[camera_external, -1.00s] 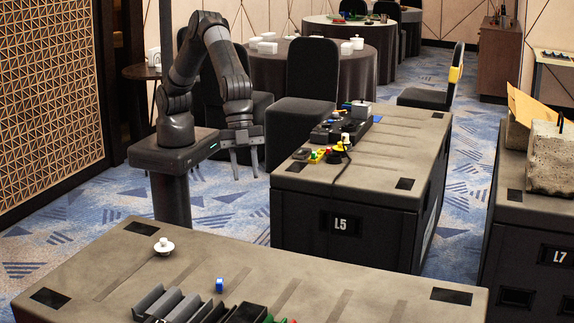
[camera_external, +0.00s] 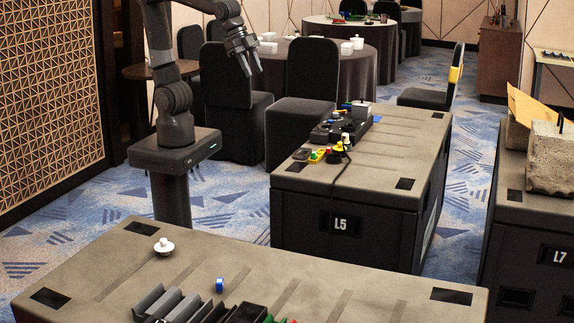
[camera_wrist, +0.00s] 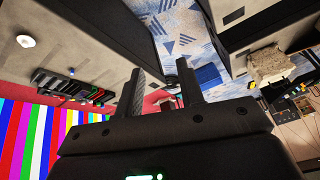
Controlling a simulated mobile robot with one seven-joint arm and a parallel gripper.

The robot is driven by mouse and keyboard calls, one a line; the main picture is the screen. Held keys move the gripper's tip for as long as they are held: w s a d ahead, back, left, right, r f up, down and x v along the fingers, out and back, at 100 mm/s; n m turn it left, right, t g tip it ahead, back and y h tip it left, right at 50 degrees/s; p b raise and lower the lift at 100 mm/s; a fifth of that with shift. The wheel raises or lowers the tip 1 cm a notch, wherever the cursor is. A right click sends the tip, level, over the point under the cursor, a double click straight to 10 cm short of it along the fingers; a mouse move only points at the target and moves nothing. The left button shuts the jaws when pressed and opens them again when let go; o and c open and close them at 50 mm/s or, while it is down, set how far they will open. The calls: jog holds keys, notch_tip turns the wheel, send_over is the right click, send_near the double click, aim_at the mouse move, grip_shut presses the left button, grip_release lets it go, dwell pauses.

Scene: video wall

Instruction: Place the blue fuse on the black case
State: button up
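A small blue block, seemingly the blue fuse (camera_external: 219,285), stands on the grey-brown top of the front case (camera_external: 300,262), beside a row of dark slotted parts. It shows as a small blue spot in the wrist view (camera_wrist: 72,71). A large black case labelled L5 (camera_external: 372,236) stands behind, with a grey-brown top; I cannot tell which case the task means. My gripper (camera_external: 252,74) is raised in the air, left of the L5 case and well away from the block. In the wrist view my gripper's fingers (camera_wrist: 160,80) are apart with nothing held between them.
A white round piece (camera_external: 163,247) sits at the front case's left. Dark grey slotted parts (camera_external: 172,303) stand at its front edge. Coloured parts and black devices (camera_external: 335,130) crowd the L5 case's left side. Black chairs (camera_external: 312,70) stand behind. Another case, L7 (camera_external: 555,256), is right.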

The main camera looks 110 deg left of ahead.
jog(key=shift+o, duration=0.2)
jog(key=s+a+f+n, duration=0.3)
jog(key=s+a, duration=0.5)
jog(key=s, duration=0.5)
jog(key=shift+s+a+f+n, duration=0.2)
jog(key=shift+a+f+n, duration=0.15)
jog(key=shift+f, duration=0.15)
jog(key=shift+o, duration=0.4)
jog(key=shift+s+a+f, duration=0.1)
jog(key=shift+s+f, duration=0.1)
jog(key=shift+s, duration=0.1)
